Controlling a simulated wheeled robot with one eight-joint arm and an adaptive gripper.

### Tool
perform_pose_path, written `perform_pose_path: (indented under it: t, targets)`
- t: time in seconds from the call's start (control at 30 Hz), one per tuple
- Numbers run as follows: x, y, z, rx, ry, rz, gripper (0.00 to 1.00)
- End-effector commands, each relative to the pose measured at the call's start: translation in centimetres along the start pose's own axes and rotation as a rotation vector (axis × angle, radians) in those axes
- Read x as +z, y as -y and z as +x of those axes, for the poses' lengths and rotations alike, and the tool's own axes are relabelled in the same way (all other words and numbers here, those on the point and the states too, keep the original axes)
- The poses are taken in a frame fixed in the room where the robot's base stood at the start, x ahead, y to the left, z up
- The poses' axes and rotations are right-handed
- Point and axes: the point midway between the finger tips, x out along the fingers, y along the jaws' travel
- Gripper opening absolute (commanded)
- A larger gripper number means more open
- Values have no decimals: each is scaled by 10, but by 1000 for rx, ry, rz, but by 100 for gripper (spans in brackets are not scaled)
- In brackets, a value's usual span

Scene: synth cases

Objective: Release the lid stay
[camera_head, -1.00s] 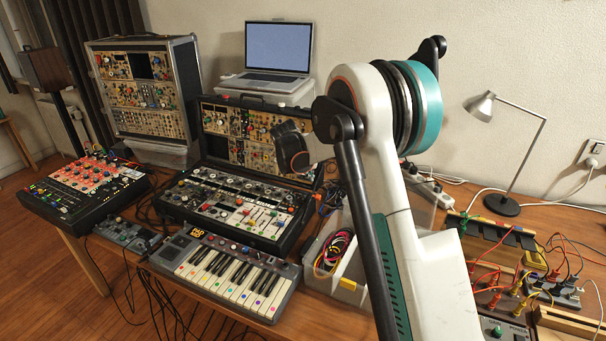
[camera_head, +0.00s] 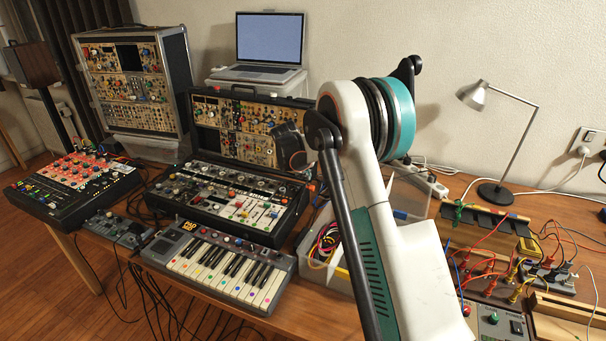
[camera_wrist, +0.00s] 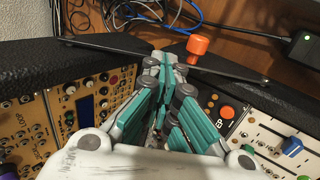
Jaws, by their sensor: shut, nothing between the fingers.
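The black synth case stands open on the table, its lid (camera_head: 283,99) raised behind its base (camera_head: 200,220). In the wrist view, the lid stay (camera_wrist: 100,44) is a thin dark bar running across from the lid's side to the base's side. An orange knob (camera_wrist: 198,45) sits near its middle. My gripper (camera_wrist: 166,62) is shut and empty. Its tips overlap the bar's middle in the picture, just left of the knob; I cannot tell whether they touch it.
A small keyboard (camera_head: 220,266) stands before the case, and a mixer (camera_head: 75,186) at left. A bin of cables (camera_head: 318,252) is close on the right. A laptop (camera_head: 270,40) sits behind the lid. Blue cables (camera_wrist: 180,15) lie beyond the stay.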

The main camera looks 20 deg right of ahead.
Motion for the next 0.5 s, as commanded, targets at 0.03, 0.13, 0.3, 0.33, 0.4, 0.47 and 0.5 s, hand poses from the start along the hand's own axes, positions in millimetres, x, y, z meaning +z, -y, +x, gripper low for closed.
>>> perform_pose_path:
  t: [0.03, 0.13, 0.3, 0.33, 0.4, 0.47, 0.5]
  targets:
    - [1, -3, 4, -27, 2, 4, 0]
    - [1, -6, 14, -97, 1, 4, 0]
    - [0, -7, 30, -198, 0, 2, 0]
    - [0, -7, 33, -208, 0, 2, 0]
    - [0, -6, 40, -216, -1, 1, 0]
    - [0, -6, 45, -216, -1, 0, 0]
    - [0, -6, 46, -216, -1, 0, 0]
